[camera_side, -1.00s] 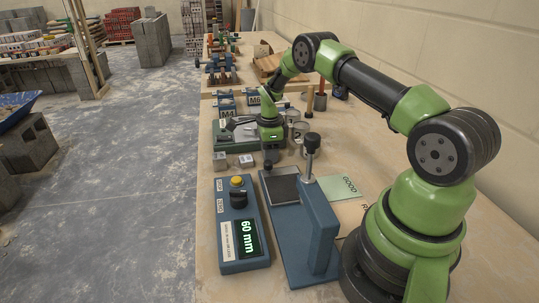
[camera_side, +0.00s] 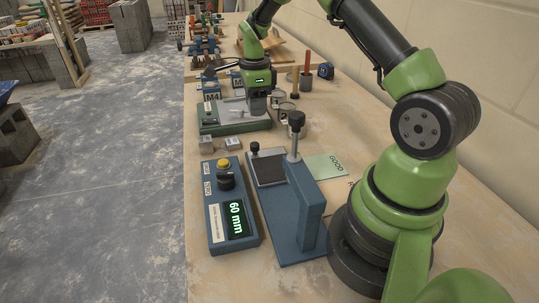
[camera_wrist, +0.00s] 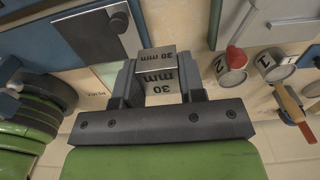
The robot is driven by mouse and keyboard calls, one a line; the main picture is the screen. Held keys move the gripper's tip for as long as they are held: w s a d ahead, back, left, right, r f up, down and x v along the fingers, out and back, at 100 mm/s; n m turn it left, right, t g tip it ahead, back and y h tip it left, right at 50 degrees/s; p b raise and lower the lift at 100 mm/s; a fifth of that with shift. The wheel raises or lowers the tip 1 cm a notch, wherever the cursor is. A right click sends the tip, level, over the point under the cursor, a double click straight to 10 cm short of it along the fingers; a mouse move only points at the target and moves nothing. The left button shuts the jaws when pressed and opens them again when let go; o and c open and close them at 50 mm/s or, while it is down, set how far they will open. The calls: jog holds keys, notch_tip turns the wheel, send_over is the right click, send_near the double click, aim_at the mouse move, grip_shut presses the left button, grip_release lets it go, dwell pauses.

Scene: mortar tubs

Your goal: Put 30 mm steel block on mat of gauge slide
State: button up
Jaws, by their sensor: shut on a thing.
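The 30 mm steel block (camera_wrist: 158,73) is between the jaws of my gripper (camera_wrist: 157,85) in the wrist view, its "30 mm" marking showing on two faces. My gripper (camera_side: 257,108) is shut on it; the block is hard to make out in the side view. The gauge slide (camera_side: 312,215) is a blue stand with an upright post and black knobs. Its dark mat (camera_side: 269,171) is bare and lies nearer the side camera than my gripper. The mat also shows in the wrist view (camera_wrist: 88,38), apart from the block.
A blue control box (camera_side: 230,215) reading 60 mm stands left of the slide. Two small steel blocks (camera_side: 206,142) (camera_side: 233,143) lie behind it. A green fixture (camera_side: 225,127) is beside my gripper. Numbered tins (camera_wrist: 232,70) (camera_wrist: 275,65) stand nearby. A GOOD card (camera_side: 326,166) lies right of the mat.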

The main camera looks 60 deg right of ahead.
jog(key=s+a+r, duration=0.2)
jog(key=s+a, duration=0.5)
jog(key=s, duration=0.1)
send_over(274, 168)
notch_tip(274, 168, down, 6)
jog(key=shift+r, duration=0.2)
jog(key=shift+f, duration=2.35)
jog(key=o, duration=1.1)
jog(key=shift+f, duration=0.15)
